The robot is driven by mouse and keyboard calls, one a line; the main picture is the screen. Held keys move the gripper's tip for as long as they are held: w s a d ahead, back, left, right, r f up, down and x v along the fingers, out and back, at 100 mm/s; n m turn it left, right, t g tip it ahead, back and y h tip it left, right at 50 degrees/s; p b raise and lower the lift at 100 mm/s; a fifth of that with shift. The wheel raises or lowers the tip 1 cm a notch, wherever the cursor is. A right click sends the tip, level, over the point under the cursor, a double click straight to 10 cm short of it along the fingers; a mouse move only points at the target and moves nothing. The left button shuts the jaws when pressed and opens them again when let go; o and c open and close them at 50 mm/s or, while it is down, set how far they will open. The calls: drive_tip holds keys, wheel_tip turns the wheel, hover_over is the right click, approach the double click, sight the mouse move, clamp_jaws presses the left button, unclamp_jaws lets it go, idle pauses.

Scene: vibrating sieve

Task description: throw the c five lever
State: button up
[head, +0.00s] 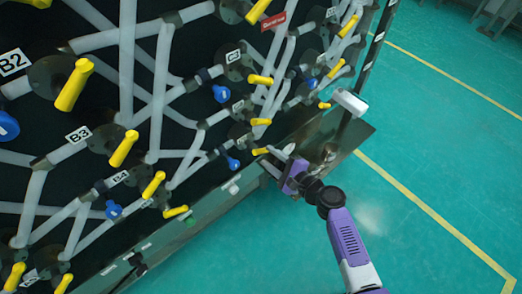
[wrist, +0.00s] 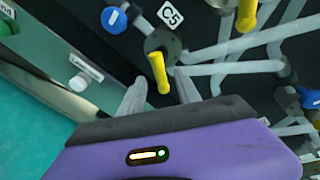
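The C5 lever is a yellow handle (wrist: 158,72) on a dark round mount, below the label C5 (wrist: 169,15) in the wrist view. In the head view it appears to be the yellow handle (head: 262,151) low on the panel, beside my gripper (head: 284,158). In the wrist view my gripper (wrist: 160,92) is open, with one grey finger left of the handle's lower end and one right of it. The fingers look apart from the handle; whether its end lies fully between them in depth I cannot tell.
A blue knob (wrist: 113,19) and another yellow lever (wrist: 247,14) sit close by. A white knob (wrist: 79,82) is on the metal frame at left. Grey pipes (wrist: 235,68) cross the panel. Open green floor (head: 440,130) lies right of the panel.

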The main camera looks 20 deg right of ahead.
sight(261, 151)
drive_tip(key=shift+x, duration=2.55)
clamp_jaws()
